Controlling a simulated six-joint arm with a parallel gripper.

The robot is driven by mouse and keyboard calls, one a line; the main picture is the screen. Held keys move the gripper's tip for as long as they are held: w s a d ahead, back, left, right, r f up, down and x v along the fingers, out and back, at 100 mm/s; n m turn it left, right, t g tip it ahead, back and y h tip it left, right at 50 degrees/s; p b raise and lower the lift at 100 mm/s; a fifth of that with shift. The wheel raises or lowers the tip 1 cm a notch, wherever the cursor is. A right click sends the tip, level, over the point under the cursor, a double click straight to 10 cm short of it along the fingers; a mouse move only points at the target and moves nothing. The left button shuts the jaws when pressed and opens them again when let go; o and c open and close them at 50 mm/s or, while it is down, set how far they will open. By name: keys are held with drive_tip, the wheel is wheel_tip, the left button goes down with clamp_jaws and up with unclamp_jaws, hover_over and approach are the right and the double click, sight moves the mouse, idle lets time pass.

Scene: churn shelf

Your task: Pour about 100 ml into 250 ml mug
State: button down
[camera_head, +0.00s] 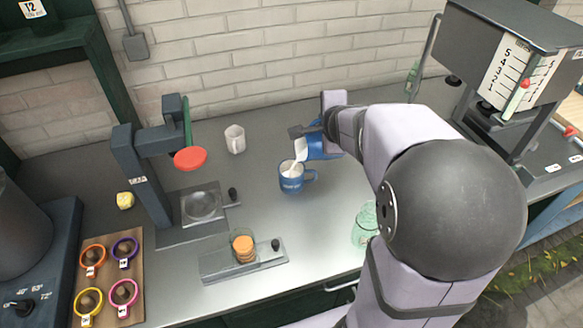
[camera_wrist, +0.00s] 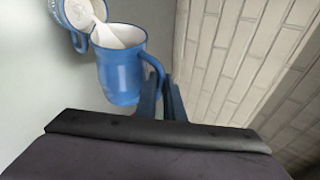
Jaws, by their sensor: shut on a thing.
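A blue mug (camera_head: 291,181) with pale lettering stands on the grey counter, its handle to the right. Its white inside and rim also show at the top of the wrist view (camera_wrist: 78,16). My gripper (camera_head: 308,131) is shut on the handle of a blue jug (camera_head: 322,146), which it holds tilted over the mug. The jug (camera_wrist: 122,78) fills the middle of the wrist view, with my gripper's fingers (camera_wrist: 163,95) at its handle. White liquid runs from the jug's lip into the mug. The level in the mug is hard to read.
A press with a red disc (camera_head: 190,158) is at left. A small orange-filled glass (camera_head: 244,249) sits on a plate in front. A greenish glass jar (camera_head: 364,226) is partly behind my arm. Coloured ring-handled cups (camera_head: 124,291) lie front left.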

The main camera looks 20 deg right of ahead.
drive_tip(key=shift+a+r, duration=0.1)
drive_tip(key=shift+a, duration=0.05)
drive_tip(key=shift+m+t+y, duration=0.4)
drive_tip(key=shift+y, duration=0.2)
drive_tip(key=d, duration=0.1)
drive_tip(key=w+d, duration=0.1)
drive_tip(key=d+b, duration=0.1)
drive_tip(key=shift+w+d+r, duration=0.1)
drive_tip(key=shift+w+d, duration=0.2)
drive_tip(key=shift+d, duration=0.05)
drive_tip(key=shift+w, duration=0.1)
drive_tip(key=shift+w+d+y, duration=0.1)
drive_tip(key=shift+d+y, duration=0.2)
drive_tip(key=shift+d, duration=0.15)
drive_tip(key=shift+w+d+f+m+y+p, duration=0.25)
drive_tip(key=shift+d+f+m+y+p, duration=0.35)
drive_tip(key=shift+d, duration=0.3)
drive_tip(key=shift+w+d+f+m+y, duration=0.15)
drive_tip(key=shift+d+f+m+y, duration=0.2)
drive_tip(key=shift+f, duration=0.35)
drive_tip(key=shift+d, duration=0.1)
